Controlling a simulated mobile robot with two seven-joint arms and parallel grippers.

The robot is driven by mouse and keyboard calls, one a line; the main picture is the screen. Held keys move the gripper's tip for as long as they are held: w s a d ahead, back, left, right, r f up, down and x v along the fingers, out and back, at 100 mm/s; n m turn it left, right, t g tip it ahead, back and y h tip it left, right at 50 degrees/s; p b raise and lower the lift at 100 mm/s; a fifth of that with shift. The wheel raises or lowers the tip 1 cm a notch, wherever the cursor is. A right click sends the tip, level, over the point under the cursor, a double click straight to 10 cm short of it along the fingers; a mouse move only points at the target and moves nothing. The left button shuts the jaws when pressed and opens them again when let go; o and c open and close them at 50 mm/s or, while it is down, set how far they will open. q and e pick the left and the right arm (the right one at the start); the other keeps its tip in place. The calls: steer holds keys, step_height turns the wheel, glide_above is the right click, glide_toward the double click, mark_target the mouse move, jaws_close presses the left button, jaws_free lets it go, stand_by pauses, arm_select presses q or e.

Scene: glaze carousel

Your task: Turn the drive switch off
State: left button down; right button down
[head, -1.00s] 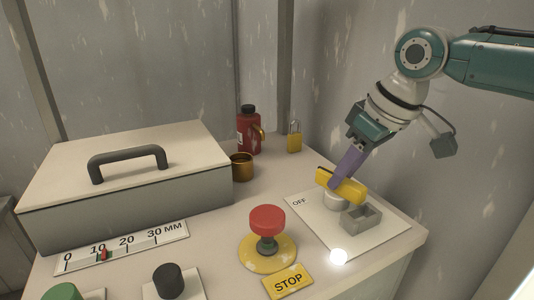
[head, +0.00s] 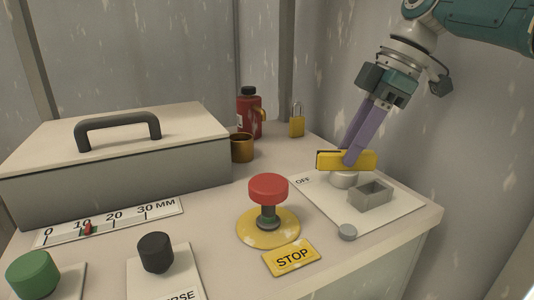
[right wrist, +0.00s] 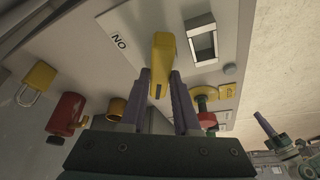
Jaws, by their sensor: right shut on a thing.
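The drive switch is a yellow bar handle (head: 330,160) on a round pale hub (head: 343,180), mounted on a white plate (head: 400,217). In the head view the bar lies nearly level left to right, above the OFF label (head: 303,181). My right gripper (head: 352,158) comes down from above and is shut on the handle. In the right wrist view its purple fingers (right wrist: 160,82) stand on either side of the yellow handle (right wrist: 163,52). The ON label (right wrist: 118,42) shows upside down there. My left gripper (right wrist: 263,123) appears small in that view; its jaws are unclear.
A grey open-topped box (head: 370,195) and a small unlit grey lamp (head: 347,232) are on the switch plate. A red stop button (head: 268,189) stands left of it. A padlock (head: 297,126), red bottle (head: 249,115) and brass cup (head: 242,147) stand behind.

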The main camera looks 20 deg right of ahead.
steer(key=shift+f+n+g+b, duration=0.1)
steer(key=shift+n+g+b, duration=0.2)
steer(key=shift+n+b, duration=0.25)
steer(key=c, duration=0.6)
jaws_free()
steer(key=shift+c, duration=0.2)
step_height(320, 180, up, 20)
steer(key=p, duration=1.9)
